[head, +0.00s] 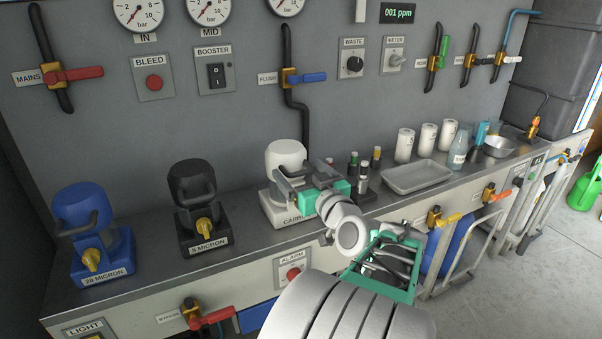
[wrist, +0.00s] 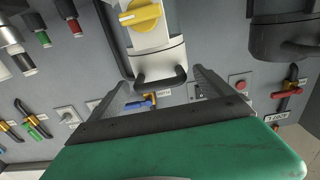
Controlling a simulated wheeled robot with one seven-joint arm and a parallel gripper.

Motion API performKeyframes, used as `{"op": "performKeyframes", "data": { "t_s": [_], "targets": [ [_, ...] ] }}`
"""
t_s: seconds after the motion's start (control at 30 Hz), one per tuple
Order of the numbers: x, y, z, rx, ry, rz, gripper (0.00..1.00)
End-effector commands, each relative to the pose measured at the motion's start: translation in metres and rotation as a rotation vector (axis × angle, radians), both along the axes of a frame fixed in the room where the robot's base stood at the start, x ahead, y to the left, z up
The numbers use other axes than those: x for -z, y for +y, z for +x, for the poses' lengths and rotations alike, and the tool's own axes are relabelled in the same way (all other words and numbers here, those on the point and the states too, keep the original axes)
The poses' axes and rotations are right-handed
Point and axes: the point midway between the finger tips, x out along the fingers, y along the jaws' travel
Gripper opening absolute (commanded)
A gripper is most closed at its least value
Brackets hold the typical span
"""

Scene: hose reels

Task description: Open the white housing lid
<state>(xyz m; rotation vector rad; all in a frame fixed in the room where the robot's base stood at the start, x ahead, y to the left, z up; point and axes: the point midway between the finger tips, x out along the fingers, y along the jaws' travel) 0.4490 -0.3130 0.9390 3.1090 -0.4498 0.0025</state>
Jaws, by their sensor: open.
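The white housing (head: 277,212) stands on the counter, right of the black one, with a "CARB..." label partly covered by my gripper. Its rounded white lid (head: 285,156) sits down on it and appears shut. In the wrist view the picture is turned over: the housing's yellow knob (wrist: 141,17) is at the top, and the lid (wrist: 160,62) has a dark bar handle (wrist: 161,80). My gripper (head: 301,178) is open in front of the lid. In the wrist view its two fingers (wrist: 162,88) lie either side of the handle; contact is not clear.
A black housing (head: 195,190) and a blue housing (head: 88,225) stand to the left. Several small bottles (head: 364,168), a grey tray (head: 416,177) and white cylinders (head: 403,145) stand to the right. The gauge panel wall with the blue flush valve (head: 308,78) rises behind.

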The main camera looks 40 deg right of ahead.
Motion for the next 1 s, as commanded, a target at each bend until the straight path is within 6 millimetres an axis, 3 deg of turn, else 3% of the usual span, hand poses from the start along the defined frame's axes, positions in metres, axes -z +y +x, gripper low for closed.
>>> {"op": "performKeyframes", "data": {
  "t_s": [0.17, 1.0],
  "targets": [
    [0.0003, 0.0001, -0.0003, 0.000, 0.001, 0.000, 0.87],
    [0.0008, 0.0004, -0.0004, -0.001, 0.002, 0.002, 0.18]
  ]
}}
